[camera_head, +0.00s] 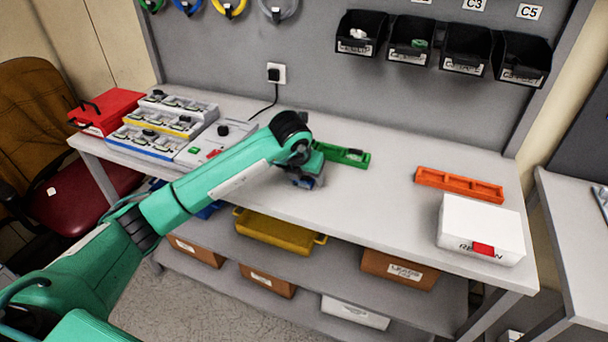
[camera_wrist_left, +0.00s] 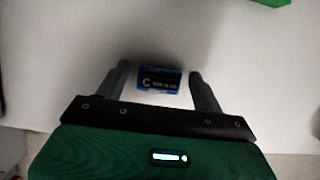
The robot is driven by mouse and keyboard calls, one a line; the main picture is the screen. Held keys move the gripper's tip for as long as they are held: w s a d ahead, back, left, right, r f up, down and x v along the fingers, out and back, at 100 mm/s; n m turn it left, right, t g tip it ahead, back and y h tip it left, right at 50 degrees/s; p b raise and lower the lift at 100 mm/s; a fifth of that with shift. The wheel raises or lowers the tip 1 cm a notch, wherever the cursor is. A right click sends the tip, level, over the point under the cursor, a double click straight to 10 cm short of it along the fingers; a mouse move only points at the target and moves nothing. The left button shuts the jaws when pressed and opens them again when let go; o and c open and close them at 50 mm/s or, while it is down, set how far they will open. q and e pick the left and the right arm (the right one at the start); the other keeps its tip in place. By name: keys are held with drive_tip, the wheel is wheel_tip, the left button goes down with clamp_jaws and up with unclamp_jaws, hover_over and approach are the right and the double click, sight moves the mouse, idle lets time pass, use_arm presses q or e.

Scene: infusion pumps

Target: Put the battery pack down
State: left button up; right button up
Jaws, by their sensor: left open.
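The battery pack (camera_wrist_left: 160,79), small and blue with a black label marked "C", is on the white table top in the left wrist view. My left gripper (camera_wrist_left: 159,72) is open, with one finger on each side of the pack and a gap visible at both sides. In the head view my left gripper (camera_head: 308,181) is low over the middle of the table; the arm largely hides the pack there. My right gripper is not in view.
A green tray (camera_head: 345,154) lies just behind my left gripper. An orange tray (camera_head: 458,185) and a white box (camera_head: 482,228) stand at the right. Pump units (camera_head: 215,141) and a red case (camera_head: 106,112) stand at the left. The table between gripper and orange tray is clear.

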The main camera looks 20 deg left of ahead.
use_arm(q)
drive_tip(key=shift+r, duration=0.15)
drive_tip(key=shift+r, duration=0.2)
drive_tip(key=b+v, duration=0.1)
drive_tip(key=v, duration=1)
drive_tip(key=shift+s+r+b, duration=0.15)
drive_tip(key=shift+r+b, duration=0.1)
drive_tip(key=shift+b, duration=0.15)
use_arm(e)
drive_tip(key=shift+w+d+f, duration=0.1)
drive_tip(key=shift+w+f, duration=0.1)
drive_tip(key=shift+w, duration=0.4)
